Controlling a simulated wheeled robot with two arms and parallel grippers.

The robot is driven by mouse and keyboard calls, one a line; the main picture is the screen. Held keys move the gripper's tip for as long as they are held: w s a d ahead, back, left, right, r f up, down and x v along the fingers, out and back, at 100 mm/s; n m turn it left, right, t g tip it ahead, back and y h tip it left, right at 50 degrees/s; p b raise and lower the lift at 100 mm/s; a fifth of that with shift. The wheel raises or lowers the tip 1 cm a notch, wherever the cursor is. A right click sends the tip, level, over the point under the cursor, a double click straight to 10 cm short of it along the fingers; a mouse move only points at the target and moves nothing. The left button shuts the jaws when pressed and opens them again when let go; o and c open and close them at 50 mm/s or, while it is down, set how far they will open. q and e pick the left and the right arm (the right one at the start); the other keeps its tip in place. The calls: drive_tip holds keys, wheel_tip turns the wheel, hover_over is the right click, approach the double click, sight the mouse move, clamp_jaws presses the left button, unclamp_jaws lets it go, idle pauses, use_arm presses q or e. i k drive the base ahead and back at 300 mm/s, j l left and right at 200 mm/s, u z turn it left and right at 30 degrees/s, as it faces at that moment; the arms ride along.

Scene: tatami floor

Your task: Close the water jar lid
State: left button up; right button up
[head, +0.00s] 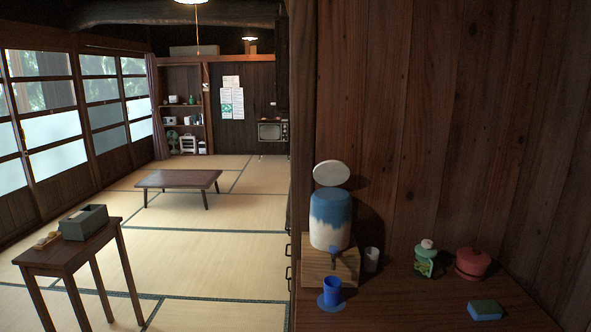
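How the lid joins the jar is hard to tell. Neither of my grippers shows in the head view.
A blue cup (331,291) on a blue coaster stands below the tap. A white cup (371,260), green container (426,262), red pot (472,264) and blue-green sponge (485,310) share the counter (420,308). A wooden wall rises behind. A small table (70,250) stands left.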

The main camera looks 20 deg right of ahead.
sight(331, 172)
drive_tip(key=i+u, duration=0.1)
drive_tip(key=i, duration=2.75)
drive_tip(key=i+z, duration=0.15)
drive_tip(key=i, duration=0.45)
drive_tip(key=i+j, duration=0.2)
drive_tip(key=i, duration=0.35)
drive_tip(key=i+j+z, duration=0.15)
drive_tip(key=i, duration=0.45)
drive_tip(key=l+z, duration=0.15)
drive_tip(key=z, duration=2.5)
drive_tip(key=l+z, duration=0.2)
drive_tip(key=z, duration=0.3)
drive_tip(key=i+l+z, duration=0.15)
drive_tip(key=z, duration=0.35)
drive_tip(key=k+j, duration=0.25)
drive_tip(key=i+l, duration=0.1)
drive_tip(key=z, duration=0.2)
drive_tip(key=i+u, duration=0.25)
drive_tip(key=k+l, duration=0.05)
